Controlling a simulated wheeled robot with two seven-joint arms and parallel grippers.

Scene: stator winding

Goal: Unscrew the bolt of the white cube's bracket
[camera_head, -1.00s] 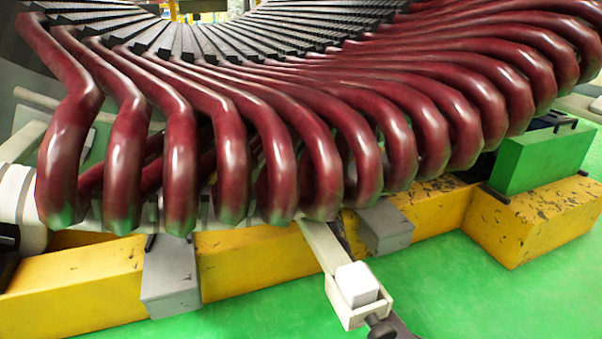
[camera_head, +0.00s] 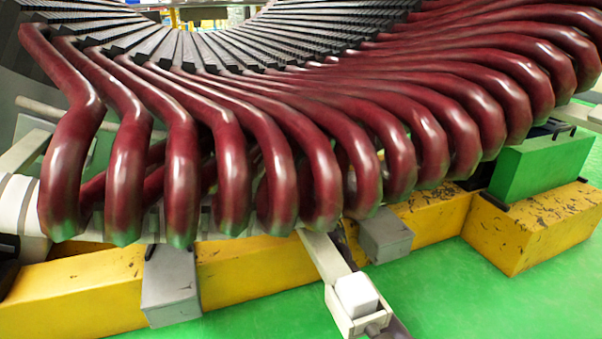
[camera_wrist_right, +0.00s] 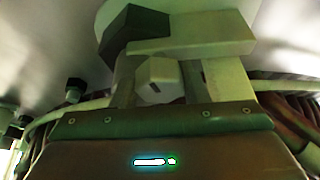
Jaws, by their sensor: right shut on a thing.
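The white cube (camera_head: 357,296) sits in the pale bracket (camera_head: 372,327) at the end of a pale bar in the head view, below the dark red coils. The bracket's bolt falls at or below the bottom edge there. In the right wrist view, my right gripper (camera_wrist_right: 160,74) is shut on the bolt, whose pale faceted head (camera_wrist_right: 160,80) shows between the fingers. A pale bracket part (camera_wrist_right: 195,38) and a dark block lie just above it. I cannot tell how far the bolt is turned. My left gripper is in neither view.
Thick dark red coils (camera_head: 230,165) hang over the bracket's bar. Yellow beams (camera_head: 70,280) with grey blocks (camera_head: 170,285) stand beneath them, and a green block (camera_head: 540,165) sits at the right. Green floor (camera_head: 450,280) is clear to the right of the bracket.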

